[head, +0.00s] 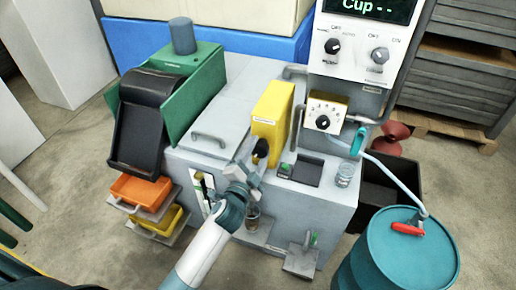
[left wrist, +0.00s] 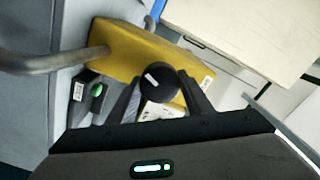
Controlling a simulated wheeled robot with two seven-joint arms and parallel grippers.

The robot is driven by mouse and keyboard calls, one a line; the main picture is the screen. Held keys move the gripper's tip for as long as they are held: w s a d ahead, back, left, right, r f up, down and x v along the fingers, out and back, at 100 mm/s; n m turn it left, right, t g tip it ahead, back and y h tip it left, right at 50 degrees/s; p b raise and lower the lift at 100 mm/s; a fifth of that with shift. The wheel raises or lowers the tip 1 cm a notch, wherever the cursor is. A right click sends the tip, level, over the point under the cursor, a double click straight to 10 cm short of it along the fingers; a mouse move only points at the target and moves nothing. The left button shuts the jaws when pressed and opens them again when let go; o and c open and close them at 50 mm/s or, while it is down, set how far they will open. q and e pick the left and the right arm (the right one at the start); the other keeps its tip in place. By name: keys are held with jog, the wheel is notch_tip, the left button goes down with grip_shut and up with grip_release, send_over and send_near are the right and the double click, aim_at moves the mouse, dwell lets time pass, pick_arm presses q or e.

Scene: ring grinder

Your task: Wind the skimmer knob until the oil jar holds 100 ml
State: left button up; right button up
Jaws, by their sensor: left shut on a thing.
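The yellow skimmer housing (head: 271,118) stands on top of the grey machine, with a black knob (head: 261,148) on its front. In the left wrist view the round black knob (left wrist: 158,83) with a white mark sits between my two fingers. My left gripper (head: 256,165) is shut on this knob. A small jar (head: 253,218), apparently the oil jar, stands on a low ledge at the machine's front below my gripper. It looks dark inside, and its level is too small to read. My right gripper is not in view.
A display (head: 374,8) reads "Cup --". A yellow dial box (head: 325,114), a green button (head: 284,169), a grey bar handle (left wrist: 60,60) and a teal drum (head: 395,255) are nearby.

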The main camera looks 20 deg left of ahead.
pick_arm(q)
jog(key=m+p, duration=0.1)
jog(key=m, duration=0.4)
jog(key=shift+r+m+p, duration=0.1)
jog(key=shift+m+p, duration=0.2)
jog(key=m+p, duration=0.1)
jog(key=m, duration=0.4)
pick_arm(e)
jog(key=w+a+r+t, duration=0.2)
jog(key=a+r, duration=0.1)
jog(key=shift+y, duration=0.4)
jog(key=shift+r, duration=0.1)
pick_arm(q)
jog(key=o, duration=1)
jog(key=shift+o, duration=0.2)
jog(key=shift+s, duration=0.1)
jog(key=shift+s+f, duration=0.2)
jog(key=shift+s, duration=0.4)
jog(key=s+b, duration=0.3)
jog(key=s, duration=1.3)
jog(key=shift+a, duration=0.25)
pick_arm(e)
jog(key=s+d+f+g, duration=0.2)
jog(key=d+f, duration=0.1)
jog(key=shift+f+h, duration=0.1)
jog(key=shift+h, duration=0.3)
